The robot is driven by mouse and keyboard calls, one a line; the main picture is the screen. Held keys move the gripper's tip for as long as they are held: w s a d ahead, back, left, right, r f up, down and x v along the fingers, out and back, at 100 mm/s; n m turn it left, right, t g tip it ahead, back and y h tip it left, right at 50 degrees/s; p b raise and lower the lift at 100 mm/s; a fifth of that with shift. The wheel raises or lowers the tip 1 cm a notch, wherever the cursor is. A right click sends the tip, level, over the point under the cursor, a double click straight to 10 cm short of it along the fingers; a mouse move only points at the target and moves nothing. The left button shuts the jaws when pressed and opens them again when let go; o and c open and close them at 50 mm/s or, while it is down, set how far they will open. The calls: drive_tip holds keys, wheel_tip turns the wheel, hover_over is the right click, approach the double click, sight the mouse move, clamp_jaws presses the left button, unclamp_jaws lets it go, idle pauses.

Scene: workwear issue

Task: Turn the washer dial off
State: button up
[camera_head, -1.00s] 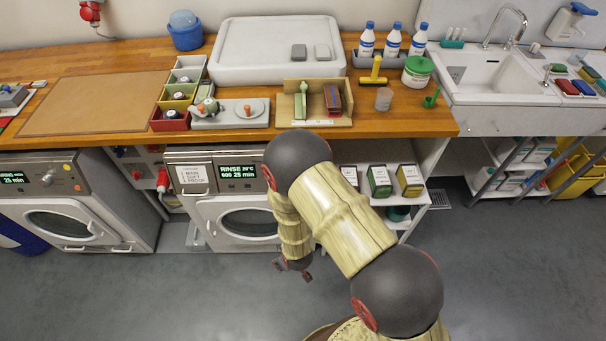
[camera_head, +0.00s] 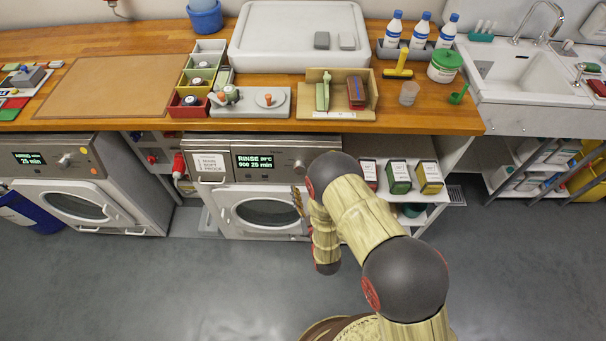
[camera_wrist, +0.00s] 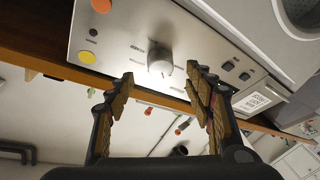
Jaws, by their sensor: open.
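The washer (camera_head: 225,210) stands under the wooden counter, with a lit display (camera_head: 255,162) reading RINSE. Its round grey dial (camera_head: 298,166) is on the right of the panel. In the wrist view the dial (camera_wrist: 160,62) lies between and just beyond my fingertips, and I see no contact. Which setting it points to is too small to tell. My gripper (camera_wrist: 161,78) is open and empty, its fingers towards the panel. In the head view my gripper (camera_head: 297,200) is low in front of the washer's right side, partly hidden by my arm.
A second machine (camera_head: 55,160) with a lit display stands to the left. Shelves with boxes (camera_head: 399,178) stand to the washer's right. The counter edge overhangs the panel; the floor in front is clear.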

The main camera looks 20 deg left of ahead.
drive_tip(key=b+x, duration=0.1)
drive_tip(key=x, duration=0.5)
drive_tip(key=shift+w, duration=0.15)
drive_tip(key=shift+a, duration=0.15)
drive_tip(key=shift+c, duration=0.9)
drive_tip(key=c, duration=1)
drive_tip(key=m+t+h+b, duration=0.1)
drive_tip(key=m+b, duration=0.1)
drive_tip(key=m, duration=0.1)
drive_tip(key=m+t+h+b, duration=0.1)
drive_tip(key=m+b, duration=0.1)
drive_tip(key=m, duration=0.2)
drive_tip(key=a+m+h+b, duration=0.1)
drive_tip(key=m+h+b, duration=0.1)
drive_tip(key=m+b, duration=0.1)
drive_tip(key=shift+f+m+t, duration=0.15)
drive_tip(key=shift+m+t, duration=0.25)
drive_tip(key=shift+m, duration=0.3)
drive_tip(key=o, duration=1.2)
